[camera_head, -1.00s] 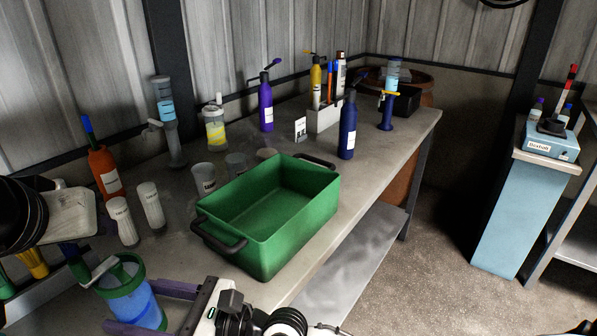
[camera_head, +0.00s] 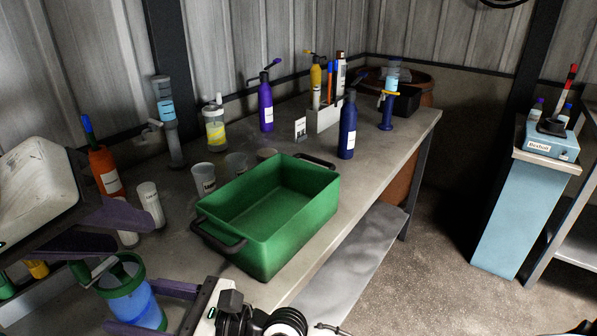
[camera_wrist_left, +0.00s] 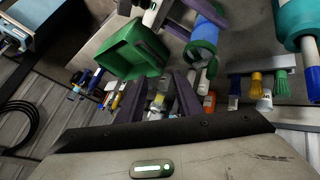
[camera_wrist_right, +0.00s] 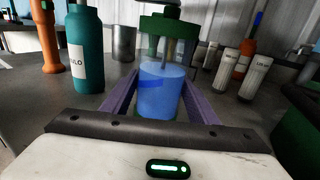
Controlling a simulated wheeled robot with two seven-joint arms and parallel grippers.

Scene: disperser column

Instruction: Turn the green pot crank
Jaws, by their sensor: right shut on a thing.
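The green pot (camera_head: 134,298) is a translucent blue vessel with a green lid, upright at the front left of the bench. My right gripper (camera_head: 135,307) is shut on the pot's body, a purple finger on each side; the right wrist view also shows the pot (camera_wrist_right: 163,92) between the fingers. My left gripper (camera_head: 100,229) is open and empty, above and behind the pot, its fingers pointing right. In the left wrist view its fingers (camera_wrist_left: 160,92) are apart, with the pot (camera_wrist_left: 205,35) beyond them.
A green crate (camera_head: 270,215) stands right of the pot. White-capped tubes (camera_head: 150,203), an orange bottle (camera_head: 105,172) and a rack of coloured bottles (camera_head: 35,290) are close to my left gripper. A teal bottle (camera_wrist_right: 86,50) stands near the pot.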

